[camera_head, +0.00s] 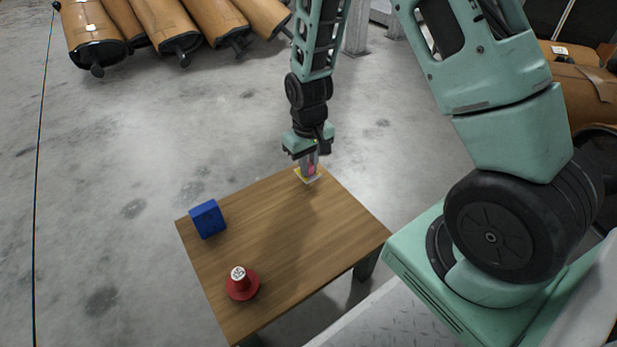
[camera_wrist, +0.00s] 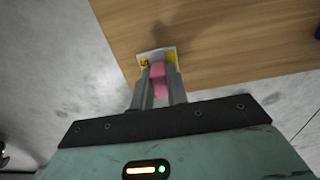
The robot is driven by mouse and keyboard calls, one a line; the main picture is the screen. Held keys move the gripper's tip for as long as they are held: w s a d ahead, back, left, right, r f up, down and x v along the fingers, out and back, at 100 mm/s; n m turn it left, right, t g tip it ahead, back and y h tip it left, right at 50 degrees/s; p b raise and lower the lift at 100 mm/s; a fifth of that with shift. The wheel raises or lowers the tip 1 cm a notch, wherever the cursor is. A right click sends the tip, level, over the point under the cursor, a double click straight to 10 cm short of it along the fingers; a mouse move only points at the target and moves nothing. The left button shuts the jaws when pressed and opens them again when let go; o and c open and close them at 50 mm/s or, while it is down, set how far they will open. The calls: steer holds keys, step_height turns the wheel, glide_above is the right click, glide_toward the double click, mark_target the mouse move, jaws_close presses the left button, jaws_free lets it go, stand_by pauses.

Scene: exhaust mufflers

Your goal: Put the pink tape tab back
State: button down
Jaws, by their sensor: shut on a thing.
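My gripper (camera_head: 308,160) is at the far corner of the wooden table (camera_head: 300,240), pointing down. It is shut on the pink tape tab (camera_wrist: 158,80), which shows between the two grey fingers in the wrist view. The tab is mostly covered by the fingers in the head view. Right below it is a white and yellow marked patch (camera_wrist: 172,57) at the table's corner; it also shows in the head view (camera_head: 311,179). I cannot tell whether the tab touches the patch.
A blue block (camera_head: 208,219) stands at the table's left edge. A red round-based object with a white marked top (camera_head: 240,283) stands near the front left. The middle of the table is clear. Several brown mufflers (camera_head: 165,25) lie on the floor at the back left.

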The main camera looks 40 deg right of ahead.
step_height(320, 180, down, 3)
steer(key=shift+r+b, duration=0.1)
steer(key=shift+b, duration=0.65)
steer(key=shift+r, duration=0.1)
steer(key=c, duration=1.8)
jaws_free()
steer(key=shift+f, duration=0.2)
steer(key=o, duration=0.4)
